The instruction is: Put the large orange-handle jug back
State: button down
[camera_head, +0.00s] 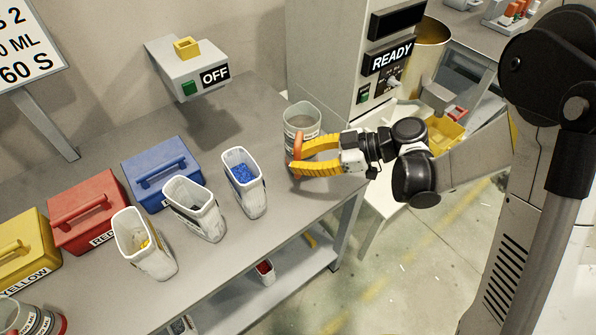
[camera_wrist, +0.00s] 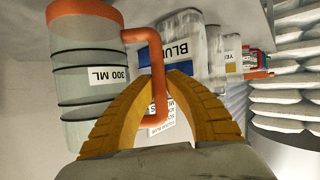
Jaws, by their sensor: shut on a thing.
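The large jug (camera_head: 302,116) is clear grey with an orange handle (camera_head: 298,148). It is upright at the right end of the grey bench, close to the tall READY machine. My gripper (camera_head: 296,157) has yellow fingers shut on the handle from the right. I cannot tell whether the jug's base touches the bench.
White bins, one with blue pellets (camera_head: 241,181), stand in the middle of the bench (camera_head: 290,220). Blue (camera_head: 160,175), red (camera_head: 88,210) and yellow boxes line the back. Smaller jugs are at lower left. Bench space left of the jug is clear.

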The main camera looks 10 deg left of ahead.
aim_at(298, 176)
jog(key=shift+f+b, duration=0.75)
jog(key=shift+f, duration=1)
jog(key=shift+f, duration=0.2)
jog(key=c, duration=1.5)
grip_release()
jog(key=shift+r, duration=0.15)
